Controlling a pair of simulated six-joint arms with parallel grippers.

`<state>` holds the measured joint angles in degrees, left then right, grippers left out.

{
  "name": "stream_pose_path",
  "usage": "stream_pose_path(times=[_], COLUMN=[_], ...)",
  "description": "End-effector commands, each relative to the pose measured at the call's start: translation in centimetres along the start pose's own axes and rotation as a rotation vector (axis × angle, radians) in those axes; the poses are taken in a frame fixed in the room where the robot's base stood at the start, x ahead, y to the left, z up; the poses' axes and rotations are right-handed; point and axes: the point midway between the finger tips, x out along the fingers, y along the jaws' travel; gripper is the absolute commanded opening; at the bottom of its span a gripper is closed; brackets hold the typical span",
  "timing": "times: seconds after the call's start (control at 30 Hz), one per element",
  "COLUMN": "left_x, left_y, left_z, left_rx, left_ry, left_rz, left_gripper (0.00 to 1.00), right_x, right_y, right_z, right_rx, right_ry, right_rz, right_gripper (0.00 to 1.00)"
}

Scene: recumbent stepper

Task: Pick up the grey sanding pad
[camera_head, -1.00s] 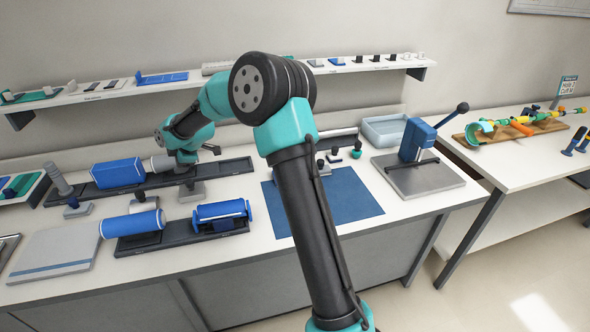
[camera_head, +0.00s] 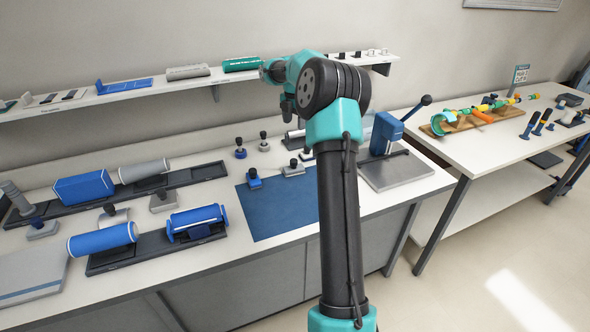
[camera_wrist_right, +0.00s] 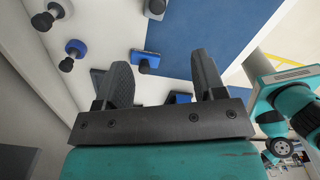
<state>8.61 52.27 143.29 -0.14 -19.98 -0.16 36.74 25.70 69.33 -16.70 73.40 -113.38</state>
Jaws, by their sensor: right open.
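Two pale grey pads with black knobs show in the head view, and I cannot tell which is the sanding pad. One (camera_head: 292,171) is at the back edge of the blue mat (camera_head: 275,215); the other (camera_head: 264,146) stands behind the mat. In the right wrist view, one pad (camera_wrist_right: 155,9) is at the top edge and the other (camera_wrist_right: 54,13) at the upper left. My right gripper (camera_wrist_right: 160,60) is open and empty above the bench, its fingers apart from both pads. My left gripper is not in view.
A blue knobbed pad (camera_head: 254,182) is on the mat's corner and another (camera_head: 240,153) behind it. Blue rollers (camera_head: 102,239) on dark racks fill the left. A lever press (camera_head: 390,155) stands right. A loaded shelf (camera_head: 130,95) runs above the bench.

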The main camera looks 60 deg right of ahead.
Motion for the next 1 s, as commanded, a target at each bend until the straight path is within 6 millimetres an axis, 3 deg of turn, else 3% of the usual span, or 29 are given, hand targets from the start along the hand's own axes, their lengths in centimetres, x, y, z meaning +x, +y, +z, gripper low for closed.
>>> stream_pose_path(times=[0.27,0.8,1.0], left_x=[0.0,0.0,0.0], left_y=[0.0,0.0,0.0], left_z=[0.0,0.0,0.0], left_rx=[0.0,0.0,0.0], left_ry=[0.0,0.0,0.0], left_rz=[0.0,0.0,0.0], left_gripper=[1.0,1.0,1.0], right_x=[1.2,10.2,12.2], right_y=[0.0,0.1,0.1], right_z=[-0.1,-0.1,-0.1], right_rx=[0.001,0.0,0.001], right_ry=[0.001,0.001,0.0], right_rz=[-0.001,-0.002,0.0], right_gripper=[0.63,0.63,0.63])
